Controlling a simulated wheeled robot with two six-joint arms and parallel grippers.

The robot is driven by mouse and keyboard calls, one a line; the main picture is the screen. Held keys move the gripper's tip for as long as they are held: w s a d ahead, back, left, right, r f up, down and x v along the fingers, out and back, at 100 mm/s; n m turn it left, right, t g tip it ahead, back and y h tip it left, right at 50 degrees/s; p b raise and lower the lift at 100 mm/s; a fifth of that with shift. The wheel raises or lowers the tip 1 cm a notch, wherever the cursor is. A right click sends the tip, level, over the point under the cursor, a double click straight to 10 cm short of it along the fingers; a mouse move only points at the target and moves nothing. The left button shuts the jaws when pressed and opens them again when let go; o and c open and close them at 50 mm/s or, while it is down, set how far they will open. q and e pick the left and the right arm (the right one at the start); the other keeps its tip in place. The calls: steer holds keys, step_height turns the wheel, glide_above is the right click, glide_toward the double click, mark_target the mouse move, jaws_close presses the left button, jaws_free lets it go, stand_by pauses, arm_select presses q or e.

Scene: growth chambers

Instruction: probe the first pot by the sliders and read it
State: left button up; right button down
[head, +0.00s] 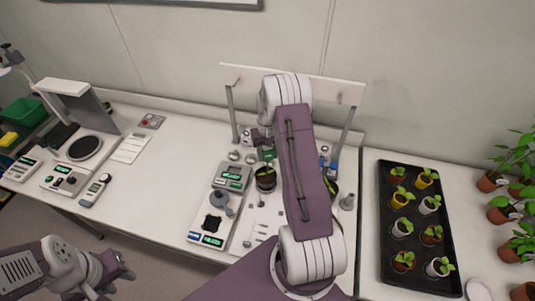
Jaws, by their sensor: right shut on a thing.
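A dark pot with a small plant (265,181) stands on the white bench, left of my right arm. A second potted plant (333,187) is partly hidden behind that arm. My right gripper (260,142) is mostly hidden by its own wrist, above and behind the first pot. It is shut on a small device with a green face (268,154), which looks like the probe. I cannot tell whether its tip touches the soil. My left gripper (124,267) is empty and looks open, low at the left, in front of the bench. I cannot make out the sliders.
Grey instruments with green displays (232,177) stand left of the pot. A balance-like device (85,148) and a handheld meter (95,190) are further left. A black tray (393,270) of several potted plants is at right. A raised frame (345,93) stands behind.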

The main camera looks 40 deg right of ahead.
mark_target(267, 148)
steer(key=shift+f, duration=0.15)
steer(key=shift+f+b, duration=1.65)
steer(key=shift+f, duration=0.6)
steer(key=c, duration=0.7)
jaws_free()
step_height(267, 148, up, 9)
steer(key=shift+r+b, duration=0.1)
steer(key=shift+b, duration=1.1)
